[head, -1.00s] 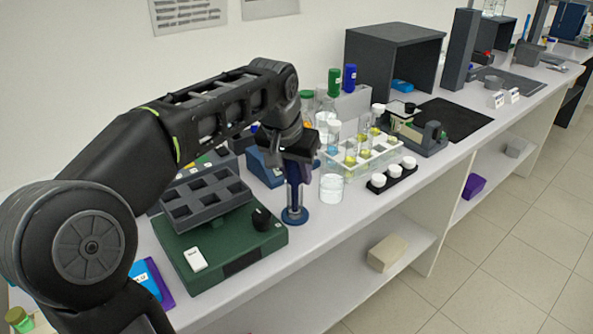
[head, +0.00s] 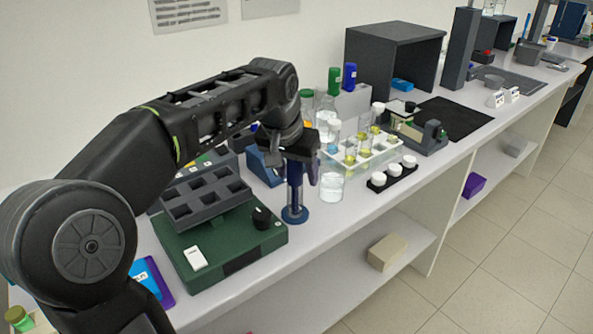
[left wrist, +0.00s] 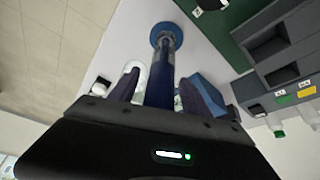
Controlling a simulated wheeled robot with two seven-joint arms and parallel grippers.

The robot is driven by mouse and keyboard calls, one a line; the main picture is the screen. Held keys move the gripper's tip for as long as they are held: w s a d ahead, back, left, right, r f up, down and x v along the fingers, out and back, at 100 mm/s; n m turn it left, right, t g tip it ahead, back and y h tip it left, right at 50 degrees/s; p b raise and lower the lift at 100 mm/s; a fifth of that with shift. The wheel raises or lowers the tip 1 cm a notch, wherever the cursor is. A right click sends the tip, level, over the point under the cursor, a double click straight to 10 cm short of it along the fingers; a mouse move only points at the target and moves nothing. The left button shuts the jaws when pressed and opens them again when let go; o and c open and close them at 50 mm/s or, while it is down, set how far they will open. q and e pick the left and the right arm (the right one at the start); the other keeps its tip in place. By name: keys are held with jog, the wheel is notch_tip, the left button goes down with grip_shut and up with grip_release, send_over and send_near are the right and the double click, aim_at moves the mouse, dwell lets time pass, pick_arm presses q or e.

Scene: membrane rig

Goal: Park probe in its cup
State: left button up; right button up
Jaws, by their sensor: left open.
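The slim blue probe (head: 294,180) stands upright at the bench's front edge, its lower end in a narrow cup with a round blue foot (head: 295,215). My left gripper (head: 300,172) is open around the probe's upper part, with a finger on either side. In the left wrist view the probe (left wrist: 160,85) runs between the two spread fingers of the left gripper (left wrist: 166,84), down to the blue foot (left wrist: 166,34). Gaps show beside the probe there. The probe's top is hidden by the gripper. My right gripper does not show.
A green device (head: 225,255) with a dark block rack (head: 200,195) stands close to the left. A clear beaker (head: 331,186) stands close to the right, beside a tube rack (head: 365,160). A black strip with white caps (head: 393,175) lies further right.

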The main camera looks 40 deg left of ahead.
pick_arm(q)
jog(key=v, duration=0.7)
jog(key=shift+r+p, duration=0.3)
jog(key=shift+r, duration=0.1)
